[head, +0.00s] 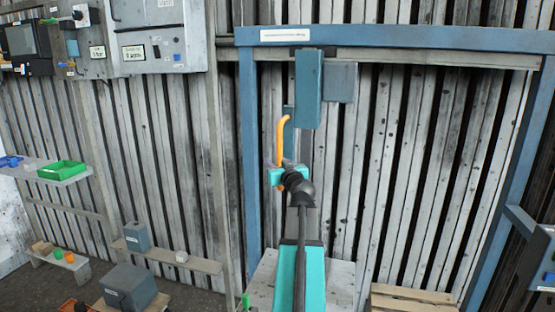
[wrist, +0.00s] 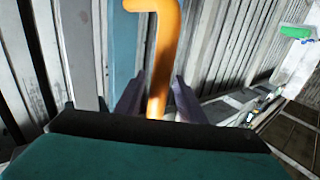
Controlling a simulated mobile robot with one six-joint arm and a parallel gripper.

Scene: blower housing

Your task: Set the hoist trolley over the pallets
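The hoist trolley (head: 308,88) is a teal-blue block under the blue overhead beam (head: 420,38), near the beam's left end. A grey plate shows beside it. An orange handle (head: 281,140) hangs at its lower left. My gripper (head: 277,172) is at the handle's lower end. In the wrist view the orange handle (wrist: 158,85) stands between my two fingers (wrist: 160,98). A narrow gap seems to show on its left side. Wooden pallets (head: 412,292) lie on the floor at the lower right, partly cut off by the frame.
Blue posts (head: 249,150) carry the beam at both sides. Control boxes (head: 155,35) hang at the upper left. A shelf with a green bin (head: 62,170) is at the left. A grey box (head: 128,287) stands low left. The beam right of the trolley looks clear.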

